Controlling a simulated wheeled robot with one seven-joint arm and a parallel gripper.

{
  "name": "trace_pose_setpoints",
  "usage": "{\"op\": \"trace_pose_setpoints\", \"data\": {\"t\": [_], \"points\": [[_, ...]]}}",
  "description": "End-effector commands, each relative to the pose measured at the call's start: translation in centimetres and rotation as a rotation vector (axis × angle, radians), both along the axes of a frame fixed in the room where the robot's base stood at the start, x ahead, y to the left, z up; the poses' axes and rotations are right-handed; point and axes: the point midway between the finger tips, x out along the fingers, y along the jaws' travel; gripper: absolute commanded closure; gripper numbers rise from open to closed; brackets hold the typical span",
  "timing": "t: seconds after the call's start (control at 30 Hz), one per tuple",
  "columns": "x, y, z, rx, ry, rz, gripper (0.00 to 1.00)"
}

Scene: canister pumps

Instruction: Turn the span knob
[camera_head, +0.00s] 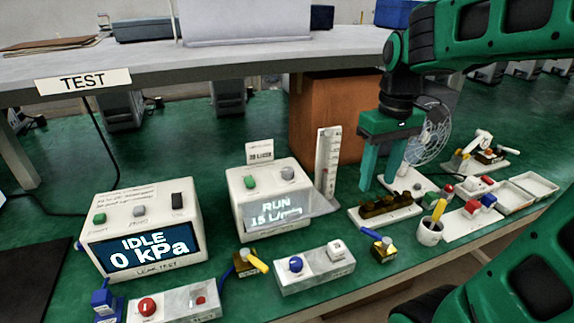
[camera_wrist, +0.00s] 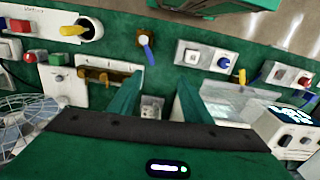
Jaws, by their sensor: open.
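No knob carries a readable "span" label, so I cannot tell which is the span knob. A grey block (camera_head: 318,272) holds a round blue knob (camera_head: 296,264) and a square white part (camera_head: 336,248). In the wrist view the blue knob (camera_wrist: 223,62) is at the upper right, clear of my fingers. The leak tester (camera_head: 150,225) reads IDLE 0 kPa and has a grey round knob (camera_head: 139,211) on top. The flow unit (camera_head: 268,205) reads RUN 15 L/min and has a grey knob (camera_head: 287,173). My gripper (camera_head: 379,186) is open and empty, pointing down right of the flow unit.
A scale plate (camera_head: 328,165) stands left of my gripper and a fan (camera_head: 430,140) behind it. A brass manifold (camera_head: 390,205), a mug (camera_head: 429,232) and brass valves (camera_head: 382,252) stand nearby. A red-button block (camera_head: 172,305) is at front left. A grey shelf (camera_head: 220,62) overhangs the back.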

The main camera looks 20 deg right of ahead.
Motion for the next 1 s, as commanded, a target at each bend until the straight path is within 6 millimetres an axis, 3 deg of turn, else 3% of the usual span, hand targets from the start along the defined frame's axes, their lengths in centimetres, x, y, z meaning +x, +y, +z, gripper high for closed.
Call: {"op": "trace_pose_setpoints", "data": {"t": [0.03, 0.2, 0.3, 0.4, 0.5, 0.67, 1.0], "points": [[3.2, 1.5, 1.0, -0.003, 0.001, 0.128, 0.55], [11.3, 7.2, 3.6, -0.007, -0.004, 0.533, 0.55], [14.5, 10.3, 4.5, -0.012, -0.005, 0.716, 0.55], [16.5, 12.7, 5.0, -0.014, -0.005, 0.846, 0.55], [17.5, 14.1, 5.3, -0.016, -0.005, 0.917, 0.55], [17.9, 14.6, 4.5, -0.017, -0.003, 0.947, 0.55], [17.8, 14.5, -1.2, -0.016, -0.001, 0.943, 0.55]]}}
